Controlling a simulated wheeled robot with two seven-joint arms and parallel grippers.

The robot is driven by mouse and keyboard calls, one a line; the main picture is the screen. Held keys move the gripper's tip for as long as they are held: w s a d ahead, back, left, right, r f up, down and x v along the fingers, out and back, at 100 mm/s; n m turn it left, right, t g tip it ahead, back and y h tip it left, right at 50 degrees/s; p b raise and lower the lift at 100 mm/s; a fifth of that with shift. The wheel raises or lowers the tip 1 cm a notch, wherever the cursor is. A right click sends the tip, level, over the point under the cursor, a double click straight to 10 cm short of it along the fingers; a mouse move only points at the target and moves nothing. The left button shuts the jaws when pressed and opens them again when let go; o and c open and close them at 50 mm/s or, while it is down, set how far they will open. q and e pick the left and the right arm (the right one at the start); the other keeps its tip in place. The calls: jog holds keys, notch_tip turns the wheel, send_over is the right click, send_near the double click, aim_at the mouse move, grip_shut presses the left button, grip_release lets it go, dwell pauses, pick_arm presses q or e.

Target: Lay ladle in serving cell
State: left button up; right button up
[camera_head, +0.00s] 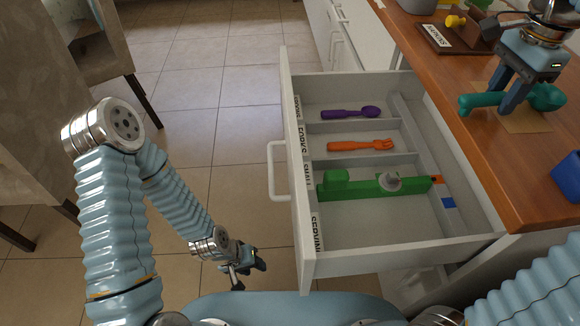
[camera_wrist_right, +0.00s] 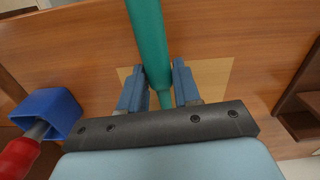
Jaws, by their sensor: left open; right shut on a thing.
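The teal ladle (camera_head: 546,97) lies low over a tan patch on the wooden counter. My right gripper (camera_head: 511,98) is shut on its handle. In the right wrist view the teal handle (camera_wrist_right: 147,30) runs between the two fingers of the right gripper (camera_wrist_right: 158,72). Whether the ladle touches the counter I cannot tell. The serving cell (camera_head: 380,228) is the nearest compartment of the open drawer, labelled SERVING, and its floor looks mostly bare. My left gripper (camera_head: 243,272) is open and empty, left of the drawer front, above the floor.
The drawer (camera_head: 306,230) holds a purple spoon (camera_head: 350,112), an orange fork (camera_head: 360,146) and a long green object (camera_head: 360,188) with a grey knob, along the serving cell's far side. A blue container (camera_head: 568,178) and a dark labelled tray (camera_head: 440,38) stand on the counter.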

grip_shut()
jog(key=shift+r, duration=0.1)
notch_tip(320, 180, up, 3)
jog(key=p, duration=0.3)
jog(key=shift+r, duration=0.9)
